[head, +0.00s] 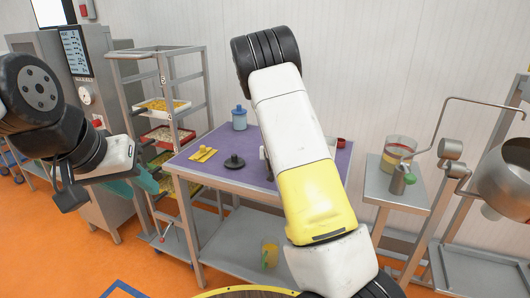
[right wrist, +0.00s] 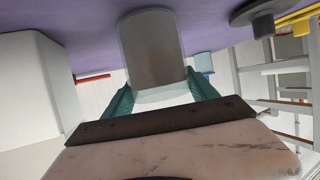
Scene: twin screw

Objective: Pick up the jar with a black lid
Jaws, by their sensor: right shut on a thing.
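A grey, see-through cylindrical jar (right wrist: 153,48) with brownish contents is between the teal fingers of my right gripper (right wrist: 160,95) in the right wrist view. The gripper is shut on it; that view is upside down, with the purple tabletop (right wrist: 70,38) at the top. I cannot tell if the jar is clear of the table. In the head view the right gripper is hidden behind my own arm. A black lid with a knob (head: 234,161) lies on the purple table, apart from the jar. My left gripper (head: 143,183) hangs at the left, away from the table; its opening is unclear.
A blue-lidded canister (head: 239,118) and yellow pieces (head: 203,153) stand on the table. A shelf rack (head: 158,68) with trays is behind left. At right is a metal stand (head: 395,190) with a yellow-filled container (head: 398,152). A yellow cup (head: 270,254) sits on the lower shelf.

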